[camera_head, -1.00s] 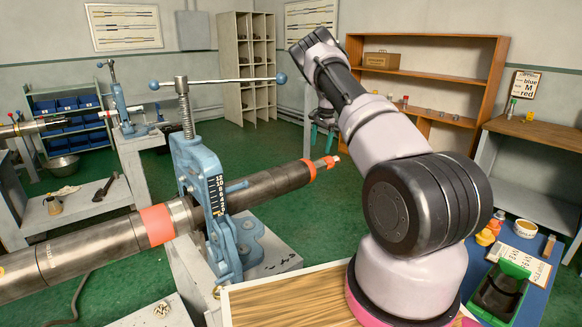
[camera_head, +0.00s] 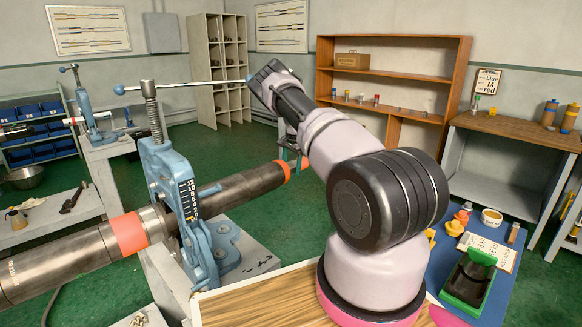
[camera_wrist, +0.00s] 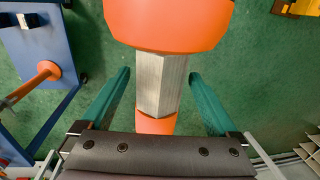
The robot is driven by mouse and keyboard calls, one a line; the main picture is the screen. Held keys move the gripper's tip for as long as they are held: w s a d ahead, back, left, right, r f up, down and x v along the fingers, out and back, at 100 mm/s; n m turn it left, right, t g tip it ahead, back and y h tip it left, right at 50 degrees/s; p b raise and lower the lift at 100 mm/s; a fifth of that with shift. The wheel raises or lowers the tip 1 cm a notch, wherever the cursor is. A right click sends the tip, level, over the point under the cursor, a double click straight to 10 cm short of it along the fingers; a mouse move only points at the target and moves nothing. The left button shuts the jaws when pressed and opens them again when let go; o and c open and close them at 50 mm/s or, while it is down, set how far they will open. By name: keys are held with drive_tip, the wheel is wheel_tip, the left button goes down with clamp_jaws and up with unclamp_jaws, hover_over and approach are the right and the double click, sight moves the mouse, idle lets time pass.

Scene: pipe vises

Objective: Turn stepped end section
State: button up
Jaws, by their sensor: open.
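A long dark steel pipe (camera_head: 243,188) runs through a blue pipe vise (camera_head: 170,205) in the head view. Its far end has an orange band (camera_head: 284,170) by my gripper (camera_head: 291,158). In the wrist view the stepped end shows a wide orange part (camera_wrist: 168,25), a narrower flat-sided silver section (camera_wrist: 160,85) and a small orange tip (camera_wrist: 156,125). My gripper (camera_wrist: 160,73) is open. Its two teal fingers lie on either side of the silver section, with a gap on both sides. In the head view the silver section is hidden behind my gripper.
The vise has a long screw handle (camera_head: 190,84) above it and an upright number scale (camera_head: 189,200). A blue table (camera_head: 440,265) with a green tray (camera_head: 470,285) stands at right. A second vise (camera_head: 88,105) stands at back left. Green floor lies open beyond the pipe end.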

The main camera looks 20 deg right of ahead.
drive_tip(key=c, duration=1.4)
drive_tip(key=shift+w+r+g, duration=0.1)
drive_tip(key=shift+w+g, duration=0.05)
drive_tip(key=shift+g, duration=0.55)
drive_tip(key=o, duration=1.4)
wheel_tip(320, 180, up, 11)
drive_tip(key=shift+f, duration=0.1)
